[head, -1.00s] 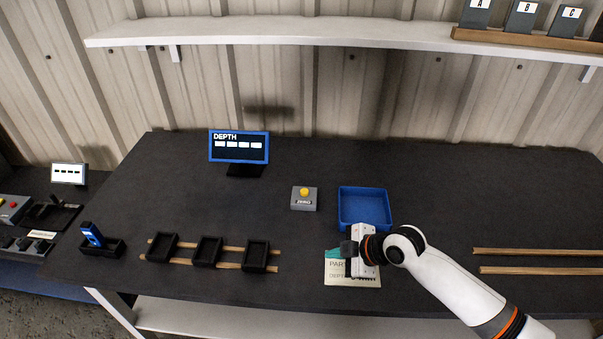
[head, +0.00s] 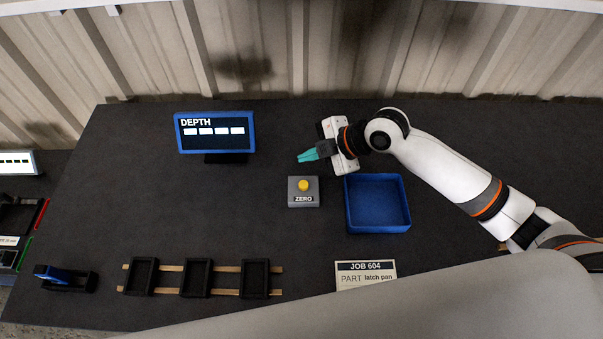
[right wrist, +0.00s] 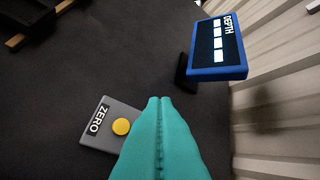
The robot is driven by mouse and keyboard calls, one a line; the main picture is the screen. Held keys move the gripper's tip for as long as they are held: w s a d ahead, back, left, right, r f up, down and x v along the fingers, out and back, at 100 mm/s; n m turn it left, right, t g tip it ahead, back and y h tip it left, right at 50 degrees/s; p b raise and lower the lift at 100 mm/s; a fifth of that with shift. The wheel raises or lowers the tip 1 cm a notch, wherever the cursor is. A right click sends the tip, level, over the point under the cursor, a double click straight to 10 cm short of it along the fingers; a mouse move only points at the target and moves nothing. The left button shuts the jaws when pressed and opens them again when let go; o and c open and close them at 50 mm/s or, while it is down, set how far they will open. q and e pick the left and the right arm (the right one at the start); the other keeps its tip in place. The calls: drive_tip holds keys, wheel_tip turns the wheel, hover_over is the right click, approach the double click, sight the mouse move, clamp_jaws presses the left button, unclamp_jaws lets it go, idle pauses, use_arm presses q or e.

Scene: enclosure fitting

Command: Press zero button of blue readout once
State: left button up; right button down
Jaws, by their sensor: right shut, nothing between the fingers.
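The blue readout (head: 215,133), marked DEPTH with a row of white blocks, stands at the back of the table; it also shows in the right wrist view (right wrist: 220,48). The zero button is a yellow button (head: 304,185) on a grey box labelled ZERO (head: 303,199), right of and in front of the readout. In the right wrist view the yellow button (right wrist: 121,126) is just left of my fingertips. My right gripper (head: 302,157) has teal fingers, shut and empty, behind the button box in the head view, apart from it. My left gripper is not in view.
A blue tray (head: 377,226) stands right of the button box. A job card (head: 365,273) lies in front. Several black holders (head: 198,278) sit on wooden rails at the front left, with a blue device (head: 52,273) beside them. The corrugated wall is close behind.

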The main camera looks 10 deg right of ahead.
sight(304, 186)
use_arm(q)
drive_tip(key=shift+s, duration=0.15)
use_arm(e)
drive_tip(key=shift+s, duration=0.15)
